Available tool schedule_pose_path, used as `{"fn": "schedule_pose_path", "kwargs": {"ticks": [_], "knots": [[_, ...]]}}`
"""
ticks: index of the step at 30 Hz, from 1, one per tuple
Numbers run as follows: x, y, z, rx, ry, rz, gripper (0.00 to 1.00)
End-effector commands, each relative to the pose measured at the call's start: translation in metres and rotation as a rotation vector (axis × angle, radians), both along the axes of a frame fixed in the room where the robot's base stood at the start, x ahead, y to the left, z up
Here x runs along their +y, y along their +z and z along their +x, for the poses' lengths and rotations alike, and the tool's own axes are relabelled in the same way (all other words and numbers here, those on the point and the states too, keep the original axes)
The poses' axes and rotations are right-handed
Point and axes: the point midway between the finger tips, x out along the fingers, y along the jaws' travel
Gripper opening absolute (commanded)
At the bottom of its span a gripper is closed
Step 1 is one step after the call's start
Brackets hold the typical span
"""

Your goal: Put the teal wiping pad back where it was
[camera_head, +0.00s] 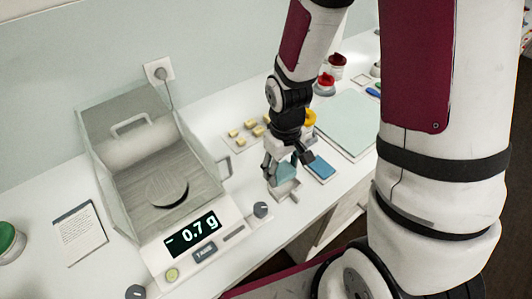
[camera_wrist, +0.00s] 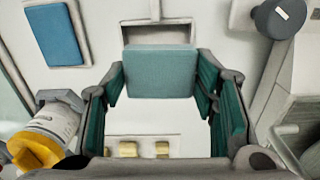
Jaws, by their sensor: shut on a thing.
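The teal wiping pad (camera_wrist: 160,72) is between the fingers of my gripper (camera_wrist: 161,84), which is shut on it. In the head view the pad (camera_head: 286,173) shows small and partly hidden under my gripper (camera_head: 287,165). A small white tray with a handle (camera_head: 287,190) lies right below the pad. In the wrist view this tray (camera_wrist: 158,10) shows just beyond the pad, its recess partly covered by it. I cannot tell whether the pad touches the tray.
A blue pad (camera_head: 320,167) lies in a similar tray to the right. Cream blocks (camera_head: 236,133) lie behind my gripper. A yellow-capped jar (camera_wrist: 38,150) stands close by. A grey knob (camera_head: 261,210) is near the front.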

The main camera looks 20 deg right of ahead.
Motion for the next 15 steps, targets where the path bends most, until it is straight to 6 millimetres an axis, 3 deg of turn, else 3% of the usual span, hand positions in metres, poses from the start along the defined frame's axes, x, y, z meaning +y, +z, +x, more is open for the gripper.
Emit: {"fn": "schedule_pose_path", "kwargs": {"ticks": [3, 6, 15], "knots": [[0.000, -0.002, -0.022, 0.002, 0.028, 0.002, 0.31], [0.000, -0.003, -0.031, 0.000, 0.039, 0.002, 0.31], [0.000, -0.008, -0.011, -0.004, 0.043, 0.001, 0.31]]}}
